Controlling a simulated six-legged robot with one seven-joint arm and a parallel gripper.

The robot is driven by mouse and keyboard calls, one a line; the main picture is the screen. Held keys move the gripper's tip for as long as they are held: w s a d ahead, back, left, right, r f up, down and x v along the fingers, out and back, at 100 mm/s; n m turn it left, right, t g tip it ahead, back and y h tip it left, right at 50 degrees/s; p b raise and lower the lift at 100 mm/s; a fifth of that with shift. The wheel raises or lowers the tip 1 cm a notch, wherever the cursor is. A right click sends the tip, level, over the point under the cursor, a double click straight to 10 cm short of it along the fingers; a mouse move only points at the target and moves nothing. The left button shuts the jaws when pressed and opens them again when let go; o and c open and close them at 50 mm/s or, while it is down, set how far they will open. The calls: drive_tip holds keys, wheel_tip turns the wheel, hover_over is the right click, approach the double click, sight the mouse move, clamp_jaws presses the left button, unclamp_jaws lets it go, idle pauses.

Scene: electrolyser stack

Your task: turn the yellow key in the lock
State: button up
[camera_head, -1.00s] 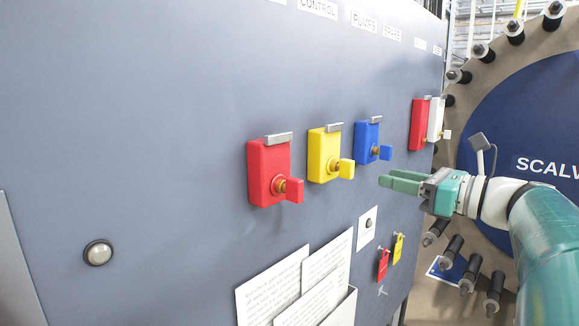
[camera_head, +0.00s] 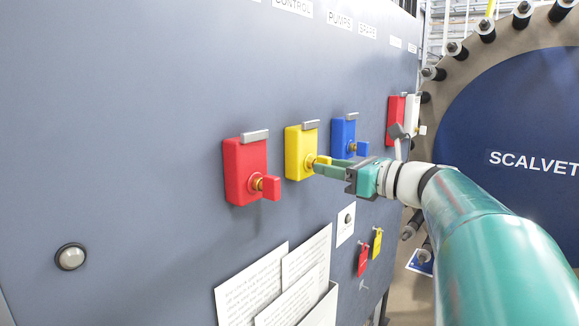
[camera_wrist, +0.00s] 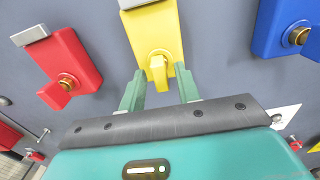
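The yellow lock (camera_head: 298,153) is on the grey panel between the red and blue ones. Its yellow key (camera_wrist: 158,73) sticks out from the brass lock core in the wrist view. In the head view, the key (camera_head: 323,160) shows just above my fingertips and is partly hidden by them. My gripper (camera_wrist: 160,72) is open, with one green finger on each side of the key. A gap shows between the key and each finger, so it is not clamped. In the head view, my gripper (camera_head: 317,167) reaches the key from the right.
A red lock (camera_head: 244,168) with a red key is to the left, and a blue lock (camera_head: 343,135) with a blue key to the right. Paper sheets (camera_head: 252,283) and hanging tags (camera_head: 363,259) are below. Further red and white boxes (camera_head: 396,119) are at the panel's right edge.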

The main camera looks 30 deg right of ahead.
clamp_jaws()
drive_tip(key=n, duration=0.3)
idle(0.4)
drive_tip(key=shift+n, duration=0.3)
